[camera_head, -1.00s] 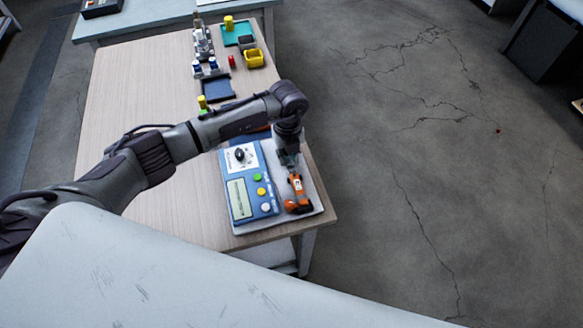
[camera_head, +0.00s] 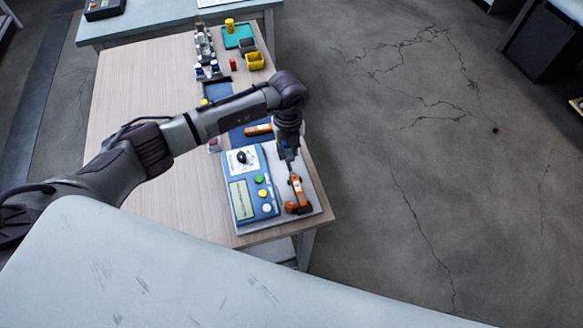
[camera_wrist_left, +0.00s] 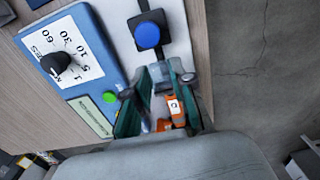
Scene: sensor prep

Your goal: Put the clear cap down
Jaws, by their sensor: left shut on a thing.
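My left gripper (camera_head: 288,154) hangs over the far right part of a pale tray (camera_head: 318,208). In the left wrist view its two green-padded fingers (camera_wrist_left: 158,104) stand close around a small, pale thing. I take this to be the clear cap, but its outline is hard to make out. An orange device (camera_head: 298,194) with a white label lies on the tray below the fingers and shows between them in the wrist view (camera_wrist_left: 174,108). I cannot tell whether the cap touches it. My right gripper is not in view.
A blue timer box (camera_head: 250,184) with a dial and buttons fills the tray's left side. A blue knob (camera_wrist_left: 147,36) on a black square shows in the wrist view. An orange-and-white piece (camera_head: 258,129) lies beyond the tray. Bins and bottles stand at the table's far end.

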